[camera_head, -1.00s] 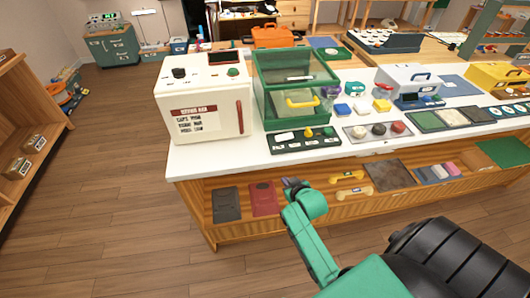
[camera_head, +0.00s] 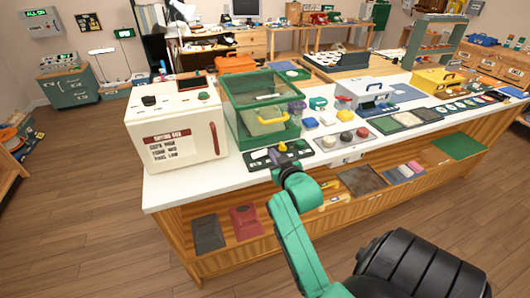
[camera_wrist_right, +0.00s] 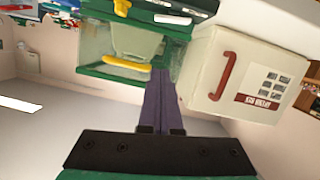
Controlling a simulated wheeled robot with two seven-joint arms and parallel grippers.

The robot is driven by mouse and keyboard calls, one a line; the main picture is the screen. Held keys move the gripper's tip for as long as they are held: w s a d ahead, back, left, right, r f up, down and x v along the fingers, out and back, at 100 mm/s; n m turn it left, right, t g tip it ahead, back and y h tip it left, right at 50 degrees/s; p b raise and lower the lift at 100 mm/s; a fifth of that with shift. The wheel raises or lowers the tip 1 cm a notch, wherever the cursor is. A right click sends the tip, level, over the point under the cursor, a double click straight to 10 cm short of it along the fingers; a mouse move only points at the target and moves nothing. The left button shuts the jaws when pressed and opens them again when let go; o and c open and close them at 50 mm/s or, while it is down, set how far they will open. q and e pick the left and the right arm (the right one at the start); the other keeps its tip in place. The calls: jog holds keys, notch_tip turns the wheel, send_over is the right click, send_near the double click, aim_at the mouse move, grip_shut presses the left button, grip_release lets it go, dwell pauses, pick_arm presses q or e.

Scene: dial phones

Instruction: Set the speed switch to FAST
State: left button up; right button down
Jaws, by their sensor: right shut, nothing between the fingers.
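A dark control panel (camera_head: 259,162) lies at the front edge of the white counter, before a clear green-framed box (camera_head: 262,105). It carries a white piece and a yellow knob (camera_head: 282,147); its lettering is too small to read, so I cannot tell which control is the speed switch. My right gripper (camera_head: 284,160) is shut and empty in front of the panel, hiding part of it; contact cannot be told. In the right wrist view its purple fingers (camera_wrist_right: 161,75) show against the box, with the panel (camera_wrist_right: 150,14) upside down at the top. My left gripper is not in view.
A white box with a red handle (camera_head: 176,130) stands left of the panel. The shelf below holds a grey book (camera_head: 208,234) and a red book (camera_head: 246,222). Open floor lies left.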

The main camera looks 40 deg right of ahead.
send_over(265, 159)
jog(key=shift+w+a+f+p, duration=0.15)
jog(key=shift+f+p, duration=0.3)
jog(key=shift+f, duration=0.75)
notch_tip(265, 159, down, 3)
jog(key=shift+d+f, duration=0.2)
jog(key=shift+f, duration=0.35)
